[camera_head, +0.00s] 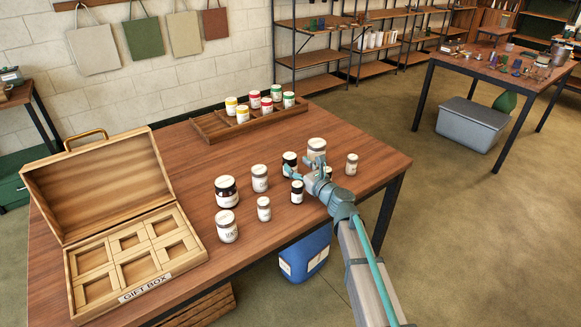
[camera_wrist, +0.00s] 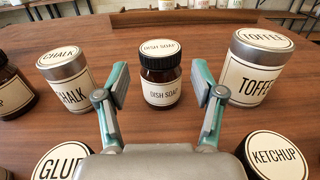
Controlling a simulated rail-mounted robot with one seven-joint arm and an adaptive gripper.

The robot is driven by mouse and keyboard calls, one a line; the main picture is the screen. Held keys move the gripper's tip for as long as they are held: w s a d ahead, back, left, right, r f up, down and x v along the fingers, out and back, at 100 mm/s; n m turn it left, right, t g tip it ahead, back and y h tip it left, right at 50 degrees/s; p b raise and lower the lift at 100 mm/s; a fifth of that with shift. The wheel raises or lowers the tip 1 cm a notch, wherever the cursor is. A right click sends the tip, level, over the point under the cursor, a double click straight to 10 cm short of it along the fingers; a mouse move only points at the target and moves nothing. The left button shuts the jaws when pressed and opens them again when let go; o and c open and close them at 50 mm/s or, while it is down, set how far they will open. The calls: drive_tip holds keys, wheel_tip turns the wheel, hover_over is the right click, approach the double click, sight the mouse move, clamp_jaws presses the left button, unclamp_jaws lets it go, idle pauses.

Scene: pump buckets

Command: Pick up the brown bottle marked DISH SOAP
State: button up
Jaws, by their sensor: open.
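The brown bottle marked DISH SOAP (camera_wrist: 160,80) stands upright on the table in the middle of the wrist view, with a black cap and a cream label. In the head view the dark bottle (camera_head: 290,159) just beyond my gripper (camera_head: 303,167) appears to be the same one. My gripper (camera_wrist: 160,91) is open and empty, with one finger to each side of the bottle in the wrist view. The bottle looks to be ahead of the fingertips, and I see no contact.
A CHALK tin (camera_wrist: 68,80) stands left of the bottle and a TOFFEE tin (camera_wrist: 255,70) close on its right. GLU… (camera_wrist: 62,164) and KETCHUP (camera_wrist: 276,158) containers are near my gripper's sides. A gift box (camera_head: 120,220) and a wooden tray (camera_head: 215,132) also occupy the table.

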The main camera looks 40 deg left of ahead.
sight(286, 155)
drive_tip(key=shift+x, duration=0.75)
drive_tip(key=shift+p+x, duration=0.55)
drive_tip(key=shift+x, duration=2.55)
drive_tip(key=shift+d+f, duration=0.1)
drive_tip(key=shift+d, duration=0.05)
clamp_jaws()
